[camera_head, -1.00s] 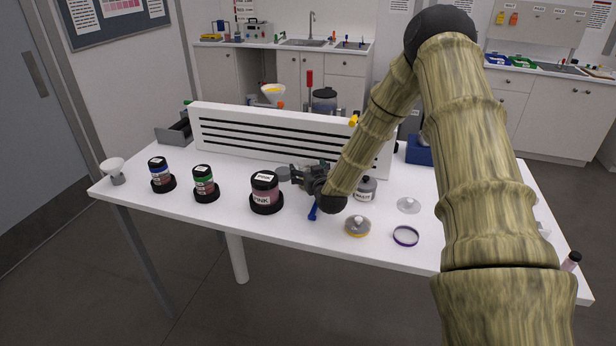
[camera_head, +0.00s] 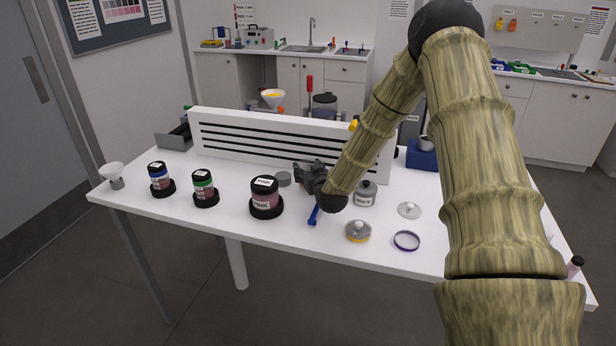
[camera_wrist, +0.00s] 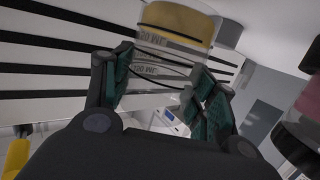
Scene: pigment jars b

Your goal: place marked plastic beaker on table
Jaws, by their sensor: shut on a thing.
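In the wrist view my gripper (camera_wrist: 160,88) is shut on a clear plastic beaker (camera_wrist: 155,70) with dark printed markings. A tan-yellow band (camera_wrist: 178,22) shows at the beaker's end farther from the palm. In the head view my gripper (camera_head: 303,172) is over the white table (camera_head: 200,228), in front of the slotted white panel and right of the PINK jar. The beaker cannot be made out there, and its gap above the tabletop cannot be told.
The PINK jar (camera_head: 265,198) and a grey round piece (camera_head: 283,179) are left of my gripper. A blue-handled tool (camera_head: 314,214), a WHITE jar (camera_head: 364,196), a yellow-rimmed lid (camera_head: 358,232) and a purple ring (camera_head: 406,241) are close by. The slotted panel (camera_head: 225,120) stands behind.

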